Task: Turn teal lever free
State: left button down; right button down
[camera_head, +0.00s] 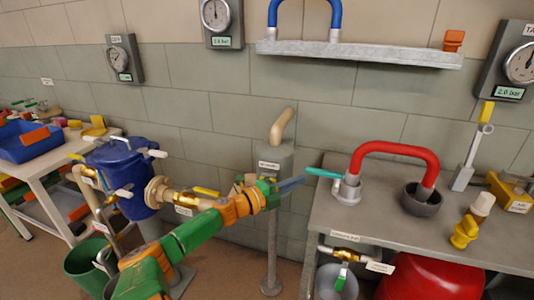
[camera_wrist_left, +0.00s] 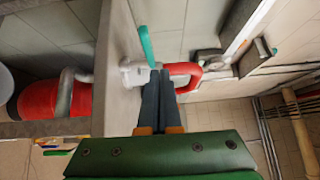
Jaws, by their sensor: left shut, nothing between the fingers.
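The teal lever (camera_head: 323,173) sticks out to the left from a pale grey valve fitting (camera_head: 350,188) at the left end of a red hose (camera_head: 395,150) on the bench. In the left wrist view the teal lever (camera_wrist_left: 146,46) rises just beyond my fingertips, beside the red hose (camera_wrist_left: 185,72). My left gripper (camera_head: 303,181) is shut and empty, its dark fingers pointing at the lever from the left. In the wrist view its closed fingertips (camera_wrist_left: 160,76) are close to the lever's base; I cannot tell whether they touch. My right gripper is not in view.
The grey bench top (camera_head: 330,220) has a grey socket (camera_head: 422,200) and yellow fittings at right. A grey post (camera_head: 275,215) stands behind my left gripper. A red tank (camera_head: 430,280) sits below the bench. A blue vessel (camera_head: 122,175) stands left.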

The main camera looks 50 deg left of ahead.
pick_arm(q)
jog(key=s+a, duration=0.4)
jog(key=a, duration=0.2)
jog(key=shift+s+a+f+b, duration=0.25)
jog(key=shift+s+f+b, duration=0.1)
jog(key=shift+f, duration=0.1)
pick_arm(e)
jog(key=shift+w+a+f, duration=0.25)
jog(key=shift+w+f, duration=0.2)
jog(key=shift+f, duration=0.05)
pick_arm(q)
jog(key=shift+w, duration=0.1)
